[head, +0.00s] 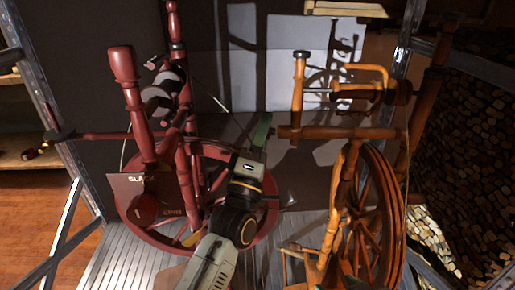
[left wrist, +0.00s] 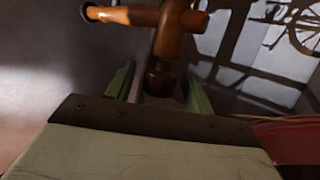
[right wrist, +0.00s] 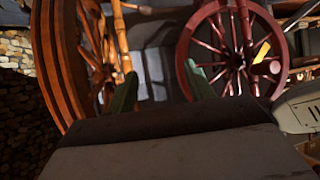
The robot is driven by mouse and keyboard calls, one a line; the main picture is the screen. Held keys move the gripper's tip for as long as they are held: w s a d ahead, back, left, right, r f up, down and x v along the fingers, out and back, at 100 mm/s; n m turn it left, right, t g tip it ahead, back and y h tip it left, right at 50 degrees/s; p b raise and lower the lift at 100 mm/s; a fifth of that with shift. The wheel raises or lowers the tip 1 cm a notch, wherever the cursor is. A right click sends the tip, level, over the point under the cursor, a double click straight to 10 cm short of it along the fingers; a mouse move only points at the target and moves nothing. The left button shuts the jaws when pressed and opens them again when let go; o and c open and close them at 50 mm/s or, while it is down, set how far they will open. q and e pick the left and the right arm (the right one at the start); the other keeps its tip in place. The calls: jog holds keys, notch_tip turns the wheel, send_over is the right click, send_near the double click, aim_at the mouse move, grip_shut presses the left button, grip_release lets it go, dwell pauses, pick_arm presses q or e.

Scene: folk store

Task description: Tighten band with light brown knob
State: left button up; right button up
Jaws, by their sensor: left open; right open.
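The light brown spinning wheel (head: 375,215) stands at the right in the head view. The light brown knob (head: 289,132) is at the left end of its crossbar. My left gripper (head: 262,130) is beside this end. In the left wrist view, an orange-brown turned piece with a darker lower end (left wrist: 160,78) lies between the open fingers of my left gripper (left wrist: 161,88); contact cannot be told. A thin pale cord (head: 409,150), perhaps the band, runs down by the wheel's right side. My right gripper (right wrist: 160,78) is open and empty, facing the gap between the two wheels.
A dark red spinning wheel (head: 132,215) stands close on the left, with my left arm in front of it. It also shows in the right wrist view (right wrist: 205,55). A metal-framed shelf (head: 40,150) is at the far left. Stacked firewood (head: 470,150) fills the right side.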

pick_arm(q)
jog(key=p+v, duration=0.2)
jog(key=v, duration=1.1)
pick_arm(e)
jog(key=s+d+f+g+h, duration=0.1)
jog(key=s+d+f+g, duration=0.1)
jog(key=s+g, duration=0.1)
jog(key=s+d+f+g+h, duration=0.1)
jog(key=s+d+f+g, duration=0.1)
jog(key=s, duration=0.4)
jog(key=shift+s+f+m+g, duration=0.3)
jog(key=shift+f+g, duration=0.45)
jog(key=shift+g, duration=0.15)
pick_arm(q)
jog(key=shift+f, duration=0.1)
pick_arm(e)
jog(key=shift+w, duration=0.1)
